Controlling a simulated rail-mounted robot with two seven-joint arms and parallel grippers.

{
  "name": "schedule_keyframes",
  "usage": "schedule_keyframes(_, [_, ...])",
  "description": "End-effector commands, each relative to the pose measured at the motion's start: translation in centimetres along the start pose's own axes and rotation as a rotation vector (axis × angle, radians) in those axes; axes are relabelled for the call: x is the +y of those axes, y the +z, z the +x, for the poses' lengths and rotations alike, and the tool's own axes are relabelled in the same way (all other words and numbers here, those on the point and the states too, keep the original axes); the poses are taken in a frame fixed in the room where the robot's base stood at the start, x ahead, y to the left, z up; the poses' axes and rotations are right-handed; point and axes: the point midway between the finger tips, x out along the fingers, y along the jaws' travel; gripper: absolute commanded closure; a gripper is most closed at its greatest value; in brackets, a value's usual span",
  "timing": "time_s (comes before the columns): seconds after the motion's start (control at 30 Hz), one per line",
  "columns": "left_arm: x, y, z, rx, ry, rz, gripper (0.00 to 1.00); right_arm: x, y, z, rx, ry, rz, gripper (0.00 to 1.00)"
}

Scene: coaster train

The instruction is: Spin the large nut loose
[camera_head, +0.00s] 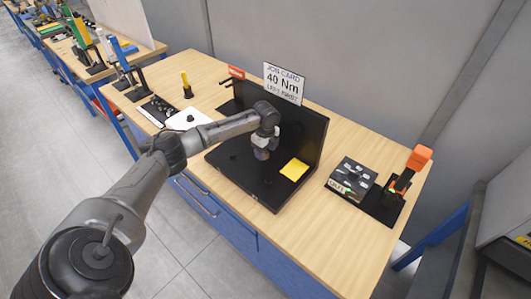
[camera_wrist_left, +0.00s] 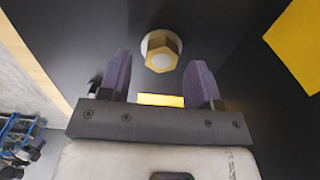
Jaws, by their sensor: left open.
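The large nut (camera_wrist_left: 162,52) is a brass-coloured hexagon with a pale round centre, seated on a pale washer or collar against a black panel (camera_wrist_left: 225,25). It shows in the left wrist view, just beyond and between my left gripper's fingertips. My left gripper (camera_wrist_left: 160,75) is open, with a purple finger on each side and nothing between them. In the head view my left gripper (camera_head: 262,153) is at the black L-shaped fixture (camera_head: 310,135), in front of its upright panel. The nut is hidden there behind the arm. My right gripper is out of view.
A yellow pad (camera_head: 294,169) lies on the fixture's base. A job card reading 40 Nm (camera_head: 283,83) stands behind the panel. A yellow-handled tool (camera_head: 186,84) and white sheet (camera_head: 187,118) are at left.

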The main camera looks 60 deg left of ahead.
Motion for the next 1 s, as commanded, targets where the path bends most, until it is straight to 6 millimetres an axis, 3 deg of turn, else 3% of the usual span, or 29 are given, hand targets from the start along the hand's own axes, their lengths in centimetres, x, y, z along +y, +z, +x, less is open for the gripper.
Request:
schedule_keyframes(0.5, [0.03, 0.04, 1.05, -0.001, 0.000, -0.001, 0.44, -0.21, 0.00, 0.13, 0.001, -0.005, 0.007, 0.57])
schedule_keyframes(1.0, [0.02, 0.03, 1.01, -0.001, 0.000, -0.001, 0.91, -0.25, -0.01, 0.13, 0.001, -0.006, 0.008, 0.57])
